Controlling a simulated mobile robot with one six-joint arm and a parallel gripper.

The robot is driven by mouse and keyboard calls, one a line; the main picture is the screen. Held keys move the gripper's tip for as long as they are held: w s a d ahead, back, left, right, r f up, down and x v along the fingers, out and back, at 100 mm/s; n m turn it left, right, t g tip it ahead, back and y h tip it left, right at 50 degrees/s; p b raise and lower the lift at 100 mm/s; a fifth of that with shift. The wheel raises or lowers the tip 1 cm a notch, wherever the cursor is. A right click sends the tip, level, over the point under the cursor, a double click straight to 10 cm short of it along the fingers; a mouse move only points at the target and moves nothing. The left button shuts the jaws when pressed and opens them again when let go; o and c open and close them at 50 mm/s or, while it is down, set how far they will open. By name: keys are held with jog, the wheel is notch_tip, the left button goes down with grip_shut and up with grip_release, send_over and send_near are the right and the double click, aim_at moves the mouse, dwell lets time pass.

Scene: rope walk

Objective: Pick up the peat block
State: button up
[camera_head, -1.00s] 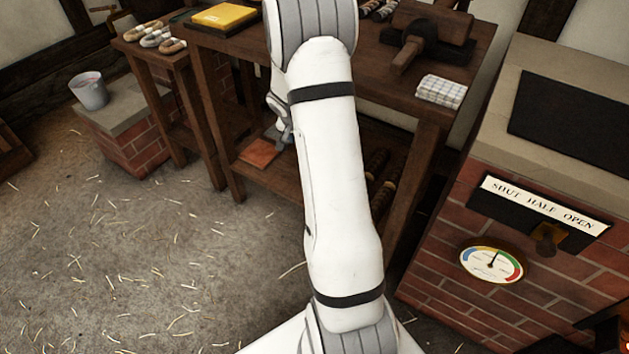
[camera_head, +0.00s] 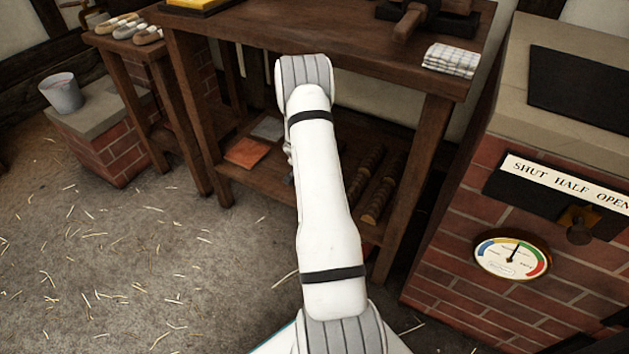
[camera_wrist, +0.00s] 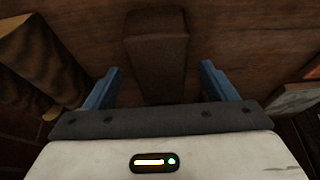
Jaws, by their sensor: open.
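The peat block is a dark brown oblong block (camera_wrist: 157,50) on a brown wooden surface in the wrist view. My gripper (camera_wrist: 162,67) is open, with one blue finger on each side of the block's near part. There is a gap between the block and each finger. In the head view my own arm hides the block and most of my gripper, which is down at the lower shelf (camera_head: 232,180) of the workbench.
Ridged wooden rolls (camera_wrist: 40,60) lie left of my gripper in the wrist view. The bench top (camera_head: 250,27) is above. A brick stove (camera_head: 480,210) stands at right.

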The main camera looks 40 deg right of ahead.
jog(key=shift+x, duration=1.15)
jog(key=shift+c, duration=0.5)
jog(key=c, duration=1)
